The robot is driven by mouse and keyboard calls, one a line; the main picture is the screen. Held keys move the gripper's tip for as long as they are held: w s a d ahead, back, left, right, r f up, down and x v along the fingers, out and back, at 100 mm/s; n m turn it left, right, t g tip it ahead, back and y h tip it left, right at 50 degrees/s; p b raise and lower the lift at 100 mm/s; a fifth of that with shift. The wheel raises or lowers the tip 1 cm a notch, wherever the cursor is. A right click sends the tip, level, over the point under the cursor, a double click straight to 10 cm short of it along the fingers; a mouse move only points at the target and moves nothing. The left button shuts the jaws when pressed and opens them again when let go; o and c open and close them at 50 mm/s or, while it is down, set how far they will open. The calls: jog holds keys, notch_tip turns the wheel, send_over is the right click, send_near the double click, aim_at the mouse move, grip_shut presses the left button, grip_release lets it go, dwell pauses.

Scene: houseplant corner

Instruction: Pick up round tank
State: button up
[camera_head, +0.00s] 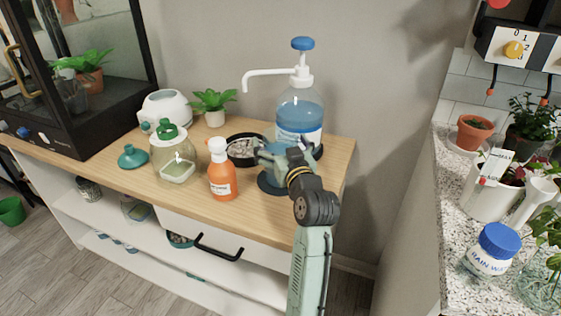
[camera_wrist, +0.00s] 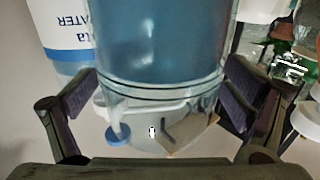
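The round tank (camera_wrist: 150,45), a clear vessel with blue liquid, fills the middle of the wrist view, which is upside down. In the head view only a bluish patch of it (camera_head: 276,178) shows beside my gripper, above a dark round base; my gripper hides the rest. My gripper (camera_head: 275,153) is open at the tank, in front of the pump bottle. In the wrist view its two dark-padded fingers (camera_wrist: 160,98) stand on either side of the tank, close to its walls. Whether the pads touch it I cannot tell.
A blue-water pump bottle (camera_head: 299,108) stands just behind. An orange bottle (camera_head: 222,180), a dark dish of pebbles (camera_head: 243,162), a glass jar (camera_head: 172,160) and a white rounded device (camera_head: 165,107) are to the left. The wooden top's right edge (camera_head: 345,160) is near.

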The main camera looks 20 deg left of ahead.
jog(key=c, duration=1.8)
jog(key=shift+r, duration=0.1)
jog(key=shift+c, duration=0.5)
